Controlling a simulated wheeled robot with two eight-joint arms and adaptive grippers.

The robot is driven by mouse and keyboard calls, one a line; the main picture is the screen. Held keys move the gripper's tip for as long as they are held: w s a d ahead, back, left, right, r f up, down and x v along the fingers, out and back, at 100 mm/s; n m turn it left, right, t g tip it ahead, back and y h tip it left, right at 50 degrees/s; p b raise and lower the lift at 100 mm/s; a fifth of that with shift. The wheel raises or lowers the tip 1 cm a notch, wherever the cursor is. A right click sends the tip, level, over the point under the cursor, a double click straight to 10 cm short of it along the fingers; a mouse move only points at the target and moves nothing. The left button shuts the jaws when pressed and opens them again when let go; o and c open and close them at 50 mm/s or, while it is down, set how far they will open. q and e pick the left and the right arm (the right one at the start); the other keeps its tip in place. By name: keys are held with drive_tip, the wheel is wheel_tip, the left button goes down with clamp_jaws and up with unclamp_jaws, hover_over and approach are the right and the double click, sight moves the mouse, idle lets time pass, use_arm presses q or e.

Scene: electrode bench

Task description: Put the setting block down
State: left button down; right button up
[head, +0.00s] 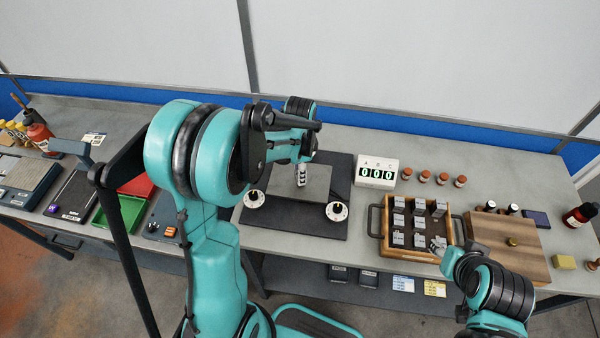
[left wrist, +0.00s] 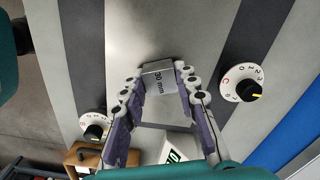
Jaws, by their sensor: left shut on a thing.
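The setting block (left wrist: 158,78) is a grey metal piece marked "30 mm". It sits between the fingertips of my left gripper (left wrist: 160,86) in the left wrist view. The left gripper (head: 302,178) is shut on it, above the grey plate (head: 318,200) in the middle of the bench. I cannot tell whether the block touches the plate. In the head view my fingers and arm mostly hide it. My right gripper (head: 438,246) is at the front right edge of the wooden tray (head: 385,238); its fingers are too small to read.
The plate lies on a dark mat (head: 340,172) between two white dials (head: 254,198) (head: 337,211). A white counter box (head: 377,172) reading 000 stands right of it. The tray holds several grey blocks. A wooden board (head: 508,240) lies further right; a green tray (head: 121,216) is at left.

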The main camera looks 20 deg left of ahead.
use_arm(q)
drive_tip(key=shift+f, duration=0.2)
drive_tip(key=c, duration=1.2)
unclamp_jaws()
drive_tip(key=shift+o, duration=0.2)
drive_tip(key=shift+r, duration=0.15)
